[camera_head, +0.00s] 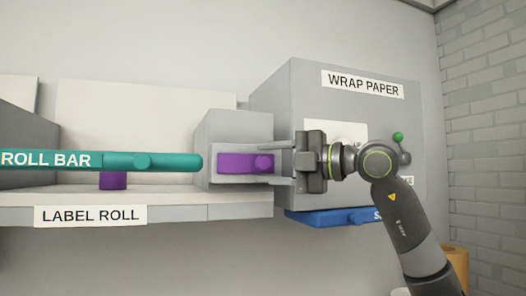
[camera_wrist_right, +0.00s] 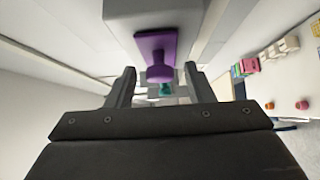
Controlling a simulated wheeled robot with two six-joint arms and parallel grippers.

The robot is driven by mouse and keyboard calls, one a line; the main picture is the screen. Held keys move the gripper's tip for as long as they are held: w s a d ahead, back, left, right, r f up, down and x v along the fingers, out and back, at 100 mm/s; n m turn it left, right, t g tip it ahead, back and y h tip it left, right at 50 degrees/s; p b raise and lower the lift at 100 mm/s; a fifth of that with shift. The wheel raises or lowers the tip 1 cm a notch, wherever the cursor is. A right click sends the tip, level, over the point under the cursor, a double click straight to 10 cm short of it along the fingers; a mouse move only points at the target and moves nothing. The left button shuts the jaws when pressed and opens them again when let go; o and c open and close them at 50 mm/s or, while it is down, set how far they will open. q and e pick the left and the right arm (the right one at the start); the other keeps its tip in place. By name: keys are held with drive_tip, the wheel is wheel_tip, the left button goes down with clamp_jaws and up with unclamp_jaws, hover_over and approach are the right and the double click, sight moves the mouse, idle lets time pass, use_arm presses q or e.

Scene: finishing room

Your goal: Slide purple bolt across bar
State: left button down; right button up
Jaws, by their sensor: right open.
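The purple bolt (camera_head: 236,163) is a flat plate with a round knob at its right end, set on the front of a grey block. The teal bar (camera_head: 140,161), marked ROLL BAR, lies level to its left, its rounded end just short of the bolt. My right gripper (camera_head: 284,163) comes in from the right, open, its fingers reaching beside the bolt's knob. In the right wrist view the bolt (camera_wrist_right: 157,52) is ahead of the two spread fingers, its knob in line with the gap between them. My left gripper is not in view.
A large grey box marked WRAP PAPER (camera_head: 362,85) stands behind my right gripper, with a blue bar (camera_head: 330,216) under it. The shelf carries a LABEL ROLL sign (camera_head: 91,215). A purple cylinder (camera_head: 113,180) sits below the teal bar.

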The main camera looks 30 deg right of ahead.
drive_tip(key=shift+p+x, duration=0.3)
drive_tip(key=shift+x, duration=0.65)
clamp_jaws()
